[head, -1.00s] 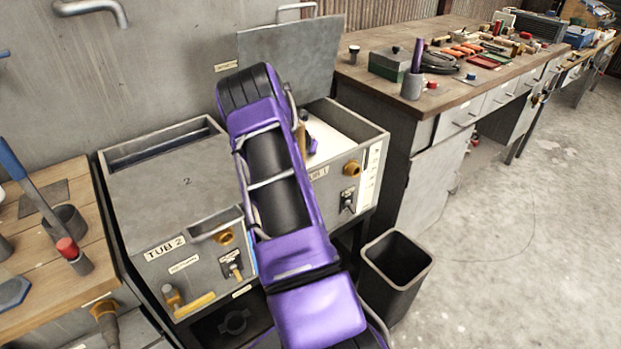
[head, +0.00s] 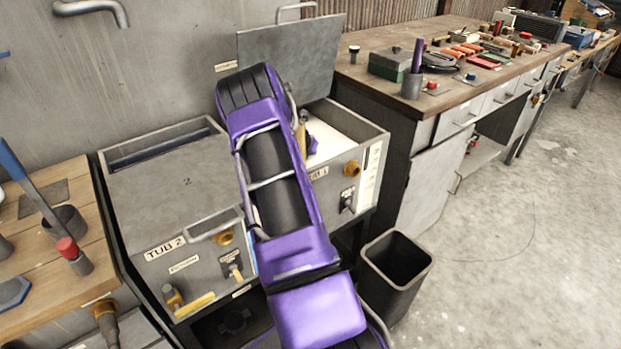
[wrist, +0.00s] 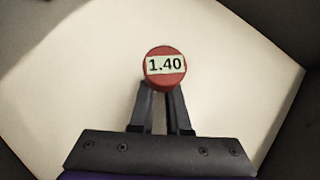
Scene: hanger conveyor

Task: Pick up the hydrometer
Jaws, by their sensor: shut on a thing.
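The hydrometer (wrist: 165,60) shows in the wrist view as a round red top with a white label reading 1.40, seen end-on. My gripper (wrist: 161,94) is shut on the hydrometer, with its dark fingers just below the red top. The rest of the hydrometer's body is hidden beneath the top. Behind it is the pale surface inside tub 1 (head: 371,150). In the head view my purple arm reaches over the tubs and hides most of the gripper; I cannot make out the hydrometer there.
Tub 1's raised lid (head: 290,55) stands behind the opening. Closed tub 2 (head: 165,185) is to the left. A dark bin (head: 396,275) stands on the floor in front. A cluttered workbench (head: 460,95) is at right, a wooden bench (head: 40,255) at left.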

